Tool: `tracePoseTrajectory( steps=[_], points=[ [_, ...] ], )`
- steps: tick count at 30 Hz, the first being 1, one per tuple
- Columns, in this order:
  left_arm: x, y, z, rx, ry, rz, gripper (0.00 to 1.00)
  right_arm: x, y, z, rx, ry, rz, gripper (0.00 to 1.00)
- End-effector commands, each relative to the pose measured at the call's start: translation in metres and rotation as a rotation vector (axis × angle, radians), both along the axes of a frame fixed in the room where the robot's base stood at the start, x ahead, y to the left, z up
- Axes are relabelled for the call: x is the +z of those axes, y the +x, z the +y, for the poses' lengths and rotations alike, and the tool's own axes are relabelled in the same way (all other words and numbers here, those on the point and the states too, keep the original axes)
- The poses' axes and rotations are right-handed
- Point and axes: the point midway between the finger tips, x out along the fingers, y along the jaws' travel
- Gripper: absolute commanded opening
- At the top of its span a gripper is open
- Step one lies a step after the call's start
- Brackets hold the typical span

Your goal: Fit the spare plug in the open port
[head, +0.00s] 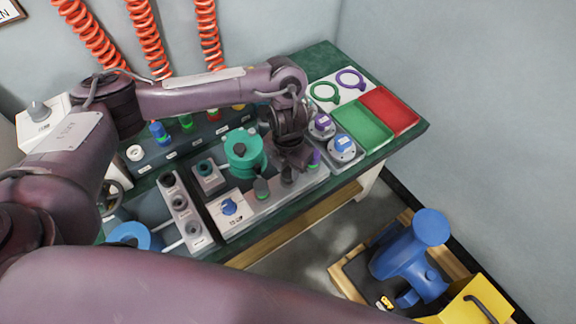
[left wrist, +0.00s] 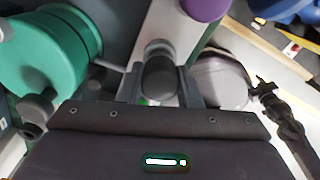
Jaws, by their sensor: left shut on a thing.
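My left gripper (head: 290,162) is over the front of the test rig, right of the round teal vessel (head: 245,154). In the left wrist view its fingers (left wrist: 160,88) are shut on a dark plug (left wrist: 159,76) with a rounded end. The plug is over or at a pale grey rail (left wrist: 178,28); whether it sits in a port is hidden. The purple one also shows in the left wrist view (left wrist: 205,8). I cannot make out an open port.
A block with several dark round sockets (head: 179,202) and a blue-knob valve box (head: 229,207) lie left. A blue machine (head: 412,258) stands on the floor beyond the bench edge.

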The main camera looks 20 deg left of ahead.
Motion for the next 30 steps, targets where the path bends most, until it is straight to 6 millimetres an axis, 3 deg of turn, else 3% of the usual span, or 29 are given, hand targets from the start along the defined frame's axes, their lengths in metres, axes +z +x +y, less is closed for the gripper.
tracePoseTrajectory(
  steps=[21, 22, 27, 30],
  points=[
    [-0.016, -0.001, 0.002, 0.000, 0.006, 0.004, 0.07, -0.014, 0.000, -0.001, 0.000, -0.004, -0.001, 0.36],
    [-0.017, -0.001, 0.002, 0.000, 0.006, 0.004, 0.33, -0.014, 0.001, -0.001, 0.000, -0.004, -0.001, 0.36],
    [-0.016, -0.001, 0.002, 0.000, 0.004, 0.003, 0.55, -0.014, 0.002, -0.001, -0.001, -0.004, -0.003, 0.36],
    [-0.016, -0.001, 0.001, 0.000, 0.003, 0.001, 0.57, -0.014, 0.002, -0.001, -0.001, -0.004, -0.004, 0.36]
  ],
)
